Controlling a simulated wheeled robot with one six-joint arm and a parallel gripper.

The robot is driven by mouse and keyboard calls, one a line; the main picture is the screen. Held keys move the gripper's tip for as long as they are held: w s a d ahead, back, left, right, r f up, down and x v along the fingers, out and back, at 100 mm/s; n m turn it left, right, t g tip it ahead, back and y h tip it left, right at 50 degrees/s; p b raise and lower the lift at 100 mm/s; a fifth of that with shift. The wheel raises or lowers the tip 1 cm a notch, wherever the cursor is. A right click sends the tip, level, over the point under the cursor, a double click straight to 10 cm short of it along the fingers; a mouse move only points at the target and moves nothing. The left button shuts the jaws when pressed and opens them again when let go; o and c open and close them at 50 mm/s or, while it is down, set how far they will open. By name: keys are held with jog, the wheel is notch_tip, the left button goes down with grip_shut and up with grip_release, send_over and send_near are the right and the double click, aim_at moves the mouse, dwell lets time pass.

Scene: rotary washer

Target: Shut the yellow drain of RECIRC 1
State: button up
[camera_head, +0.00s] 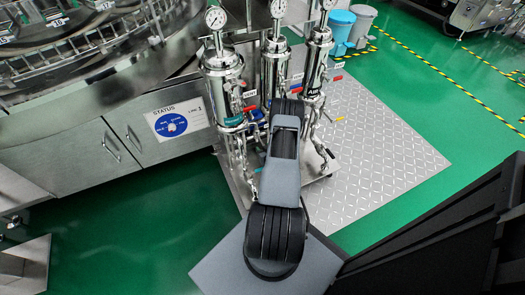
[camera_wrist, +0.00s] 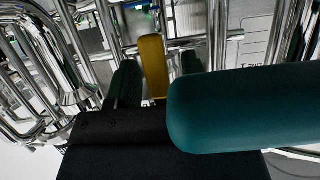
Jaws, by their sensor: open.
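In the wrist view a yellow lever handle (camera_wrist: 153,67) stands upright between the dark fingers of my gripper (camera_wrist: 158,72). The gripper is open; I cannot tell whether a finger touches the handle. A thick teal cylinder (camera_wrist: 245,110) covers the right foreground and part of the right finger. My arm hides the gripper and the yellow handle between the fingers there. Another yellow handle (camera_head: 339,118) shows right of the right-hand housing (camera_head: 316,65).
Shiny steel pipes (camera_wrist: 75,65) crowd the left of the wrist view. Red handles (camera_head: 337,78) and blue handles show around the housings. The washer cabinet (camera_head: 110,140) with a status plate (camera_head: 178,122) stands left. The tread plate (camera_head: 385,140) to the right is clear.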

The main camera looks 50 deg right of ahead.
jog(key=shift+w+d+f, duration=0.15)
jog(key=shift+w, duration=0.2)
grip_shut()
dwell(0.3)
